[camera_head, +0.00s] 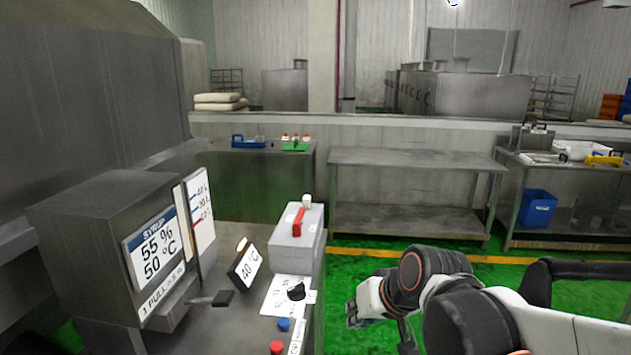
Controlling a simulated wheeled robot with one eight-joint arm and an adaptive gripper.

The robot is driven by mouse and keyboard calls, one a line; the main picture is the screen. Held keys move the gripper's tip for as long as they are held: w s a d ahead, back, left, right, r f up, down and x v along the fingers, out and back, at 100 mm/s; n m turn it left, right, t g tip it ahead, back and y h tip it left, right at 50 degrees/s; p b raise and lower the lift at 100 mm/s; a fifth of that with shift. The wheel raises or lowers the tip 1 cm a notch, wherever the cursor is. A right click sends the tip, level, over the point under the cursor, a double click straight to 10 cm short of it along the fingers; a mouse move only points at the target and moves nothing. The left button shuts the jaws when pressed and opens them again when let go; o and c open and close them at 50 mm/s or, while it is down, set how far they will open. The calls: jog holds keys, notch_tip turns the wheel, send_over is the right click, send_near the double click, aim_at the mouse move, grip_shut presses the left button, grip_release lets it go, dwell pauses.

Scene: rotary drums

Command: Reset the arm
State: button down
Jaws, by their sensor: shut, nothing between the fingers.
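My arm reaches in from the lower right, with white links and dark joints. My gripper (352,314) is at the arm's left end, small and partly turned away. It is shut with nothing held. It hangs over the green floor, just right of the control bench and apart from it.
The metal bench on the left carries a syrup display (157,250), a small tilted display (245,265), a grey box with a red handle (298,232), a black knob (296,291), and blue (284,324) and red buttons (277,347). An empty steel table (415,160) stands behind. A blue bin (537,208) is at right.

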jog(key=s+d+m+h, duration=0.1)
jog(key=s+d+h, duration=0.2)
jog(key=s+d, duration=0.9)
jog(key=shift+s+r+t+h, duration=0.3)
jog(key=shift+s+t, duration=0.1)
jog(key=shift+s, duration=0.85)
